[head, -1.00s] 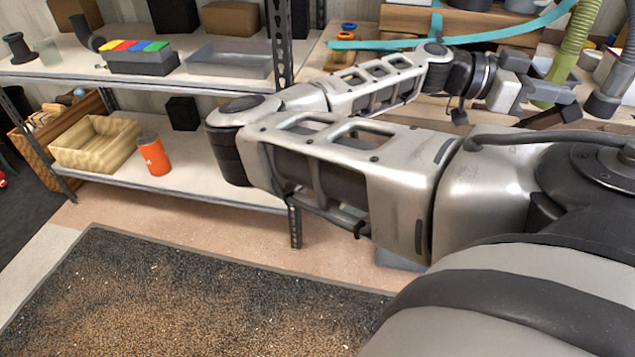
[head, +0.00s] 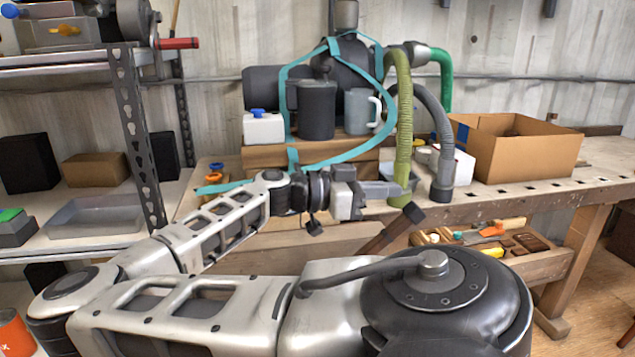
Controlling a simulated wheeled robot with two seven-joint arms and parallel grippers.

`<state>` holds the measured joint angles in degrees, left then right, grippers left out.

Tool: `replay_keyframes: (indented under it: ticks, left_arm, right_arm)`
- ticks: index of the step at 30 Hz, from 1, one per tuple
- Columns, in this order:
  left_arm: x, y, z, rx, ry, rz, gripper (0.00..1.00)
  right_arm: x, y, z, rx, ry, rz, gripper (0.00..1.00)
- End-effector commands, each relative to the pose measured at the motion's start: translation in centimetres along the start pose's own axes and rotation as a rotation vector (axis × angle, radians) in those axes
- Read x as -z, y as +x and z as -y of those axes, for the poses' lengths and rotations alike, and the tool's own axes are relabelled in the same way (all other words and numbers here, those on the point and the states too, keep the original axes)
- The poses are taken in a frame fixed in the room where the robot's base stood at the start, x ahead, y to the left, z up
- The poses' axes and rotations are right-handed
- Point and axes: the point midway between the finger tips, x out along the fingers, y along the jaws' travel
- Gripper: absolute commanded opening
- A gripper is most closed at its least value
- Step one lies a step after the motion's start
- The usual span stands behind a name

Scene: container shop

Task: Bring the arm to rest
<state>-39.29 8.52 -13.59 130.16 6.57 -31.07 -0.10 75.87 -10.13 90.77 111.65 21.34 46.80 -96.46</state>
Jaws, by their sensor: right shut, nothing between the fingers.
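My right arm (head: 225,230) stretches across the lower part of the head view, bent at the elbow on the left. Its forearm reaches back toward the workbench. My right gripper (head: 402,200) is at the far end of it, in front of the green ribbed hose (head: 403,130) and close to the grey hose (head: 440,150). It is shut and holds nothing. I cannot tell whether it touches a hose. My left gripper is not in view.
A metal shelf (head: 128,120) stands at the left, near my elbow. The workbench (head: 600,170) carries a cardboard box (head: 515,150), a dark mug (head: 317,110) and a teal strap (head: 345,163). An open drawer with tools (head: 485,245) sits below its top. Open floor shows at the lower right.

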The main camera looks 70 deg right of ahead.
Motion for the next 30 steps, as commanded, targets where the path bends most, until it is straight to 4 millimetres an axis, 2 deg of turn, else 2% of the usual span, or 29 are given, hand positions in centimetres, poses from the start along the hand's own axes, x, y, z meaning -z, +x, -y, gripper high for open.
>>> replay_keyframes:
  ticks: [1, 6, 13, 18, 26, 29, 30]
  left_arm:
    - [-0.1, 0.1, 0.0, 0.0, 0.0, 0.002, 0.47]
    - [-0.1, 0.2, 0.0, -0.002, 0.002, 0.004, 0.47]
    - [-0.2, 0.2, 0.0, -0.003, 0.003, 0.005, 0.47]
    - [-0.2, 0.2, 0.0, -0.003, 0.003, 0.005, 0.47]
    - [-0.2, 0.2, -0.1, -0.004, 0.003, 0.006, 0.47]
    - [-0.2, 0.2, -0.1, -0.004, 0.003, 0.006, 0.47]
    - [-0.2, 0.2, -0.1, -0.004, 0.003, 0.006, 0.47]
  right_arm:
    - [-0.1, -1.6, 0.1, 0.008, -0.002, 0.002, 0.0]
    - [-0.2, -5.6, 0.1, 0.007, -0.001, 0.001, 0.0]
    - [-0.2, -9.0, 0.1, 0.004, 0.0, 0.001, 0.0]
    - [-0.2, -9.8, 0.0, 0.0, 0.001, 0.0, 0.0]
    - [0.0, -9.7, 0.2, 0.01, 0.013, -0.017, 0.0]
    - [1.5, -8.6, 1.3, 0.078, 0.083, -0.105, 0.0]
    - [2.6, -8.1, 2.1, 0.133, 0.13, -0.166, 0.0]
